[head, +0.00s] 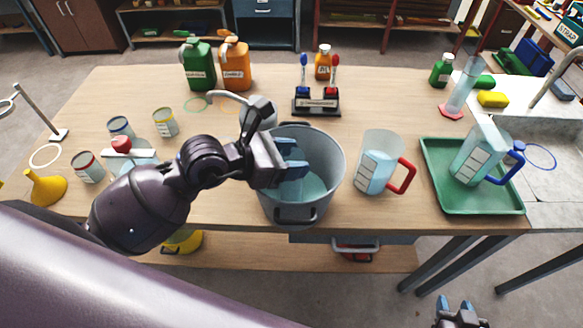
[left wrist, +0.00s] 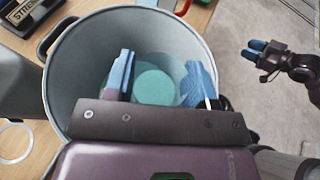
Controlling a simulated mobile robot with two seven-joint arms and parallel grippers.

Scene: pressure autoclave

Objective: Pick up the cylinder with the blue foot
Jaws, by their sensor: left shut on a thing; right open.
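My left gripper (head: 292,160) reaches over the grey pot (head: 335,165), its blue fingers pointing into it. In the left wrist view the fingers (left wrist: 160,80) stand apart, held on something see-through whose outline I cannot make out clearly. The right finger looks broken up there, as if seen through clear material. Pale teal liquid (left wrist: 155,88) shows in the pot. No blue foot can be made out. A clear cylinder with a red-pink foot (head: 451,112) stands at the back right. My right gripper (head: 456,308) is open and empty beyond the table's front edge.
A clear jug with a red handle (head: 375,170) stands right of the pot. A blue-handled jug (head: 475,155) stands on the green tray (head: 436,185). A rack (head: 316,105) stands behind the pot. Cans, a yellow funnel (head: 45,188) and bottles occupy the left.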

